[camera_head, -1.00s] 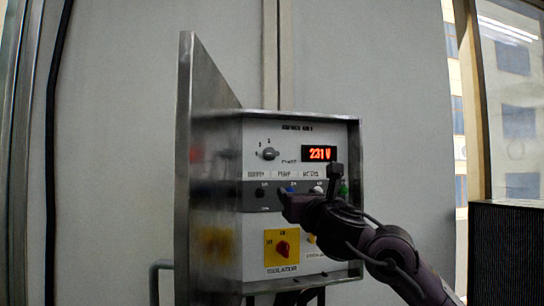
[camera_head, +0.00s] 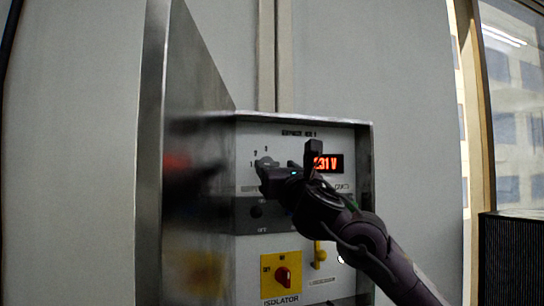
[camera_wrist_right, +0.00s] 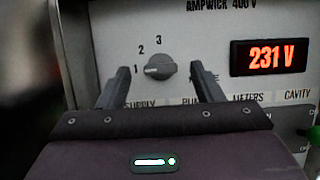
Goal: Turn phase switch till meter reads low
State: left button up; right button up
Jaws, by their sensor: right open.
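The phase switch (camera_wrist_right: 160,67) is a grey round knob with marks 1, 2 and 3 around it. Its pale pointer mark faces left, towards 1. In the head view the switch (camera_head: 266,161) is partly hidden by my gripper. The meter (camera_wrist_right: 268,57) reads 231 V in red digits; in the head view the meter (camera_head: 330,163) is partly covered by my wrist. My right gripper (camera_wrist_right: 160,76) is open, with one finger on each side of the knob in the wrist view. Whether the fingers touch it I cannot tell. My left gripper is not in view.
Below sit a grey strip of switches (camera_head: 246,213), a yellow isolator plate with a red knob (camera_head: 283,276) and a yellow handle (camera_head: 320,254). A tall metal side plate (camera_head: 185,90) stands left of the panel. Room in front of the panel's left part looks clear.

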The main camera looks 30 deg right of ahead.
aim_at(272, 164)
jog(key=p+x, duration=0.1)
jog(key=x, duration=0.1)
jog(key=shift+w, duration=0.4)
jog(key=shift+w+d, duration=0.25)
jog(key=shift+w, duration=0.25)
jog(key=shift+s, duration=0.1)
jog(key=c, duration=1)
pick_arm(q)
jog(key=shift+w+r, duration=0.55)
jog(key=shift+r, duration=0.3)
